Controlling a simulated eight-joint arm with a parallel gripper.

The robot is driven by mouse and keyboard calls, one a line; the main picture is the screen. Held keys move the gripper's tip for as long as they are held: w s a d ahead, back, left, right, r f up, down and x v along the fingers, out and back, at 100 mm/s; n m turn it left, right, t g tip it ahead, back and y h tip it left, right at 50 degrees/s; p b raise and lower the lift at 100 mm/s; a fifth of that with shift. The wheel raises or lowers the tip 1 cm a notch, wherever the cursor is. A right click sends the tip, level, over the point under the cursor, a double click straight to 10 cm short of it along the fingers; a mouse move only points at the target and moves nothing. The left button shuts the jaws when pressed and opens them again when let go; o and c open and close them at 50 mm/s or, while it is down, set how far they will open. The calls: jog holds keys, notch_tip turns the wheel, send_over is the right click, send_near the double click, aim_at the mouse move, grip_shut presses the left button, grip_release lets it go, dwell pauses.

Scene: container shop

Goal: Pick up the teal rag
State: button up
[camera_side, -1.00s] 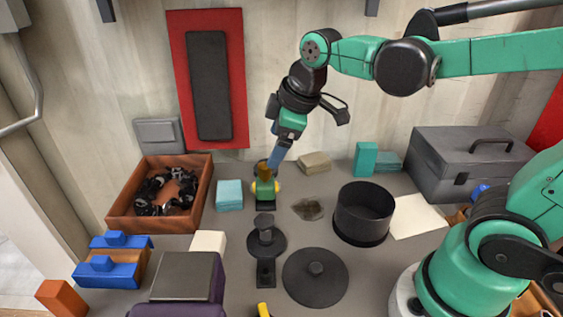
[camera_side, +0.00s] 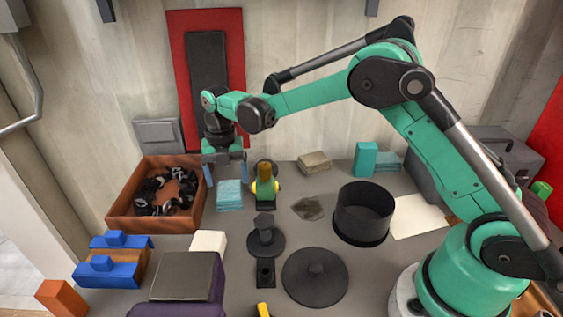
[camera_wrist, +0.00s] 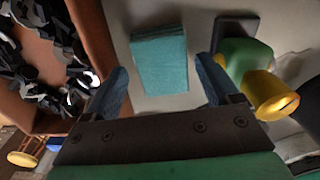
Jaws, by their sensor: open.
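The teal rag (camera_side: 229,196) lies folded in a flat stack on the grey table, just right of the wooden crate. In the wrist view the rag (camera_wrist: 160,62) shows whole, beyond and between my two blue fingertips. My gripper (camera_side: 226,171) is open and empty, pointing down over the rag, with one finger to its left and one toward its right. The wrist view also shows my gripper (camera_wrist: 163,80) with its fingers spread wider than the rag. No contact with the rag can be seen.
The wooden crate (camera_side: 118,205) with black parts stands close on the left. A green and yellow object (camera_side: 265,188) stands close on the right. A tan folded cloth (camera_side: 314,162), a teal block (camera_side: 365,159) and a black pot (camera_side: 347,225) are further right.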

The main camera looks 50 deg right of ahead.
aim_at(229, 186)
jog(key=shift+f, duration=1.7)
jog(key=c, duration=0.9)
notch_tip(229, 186, up, 20)
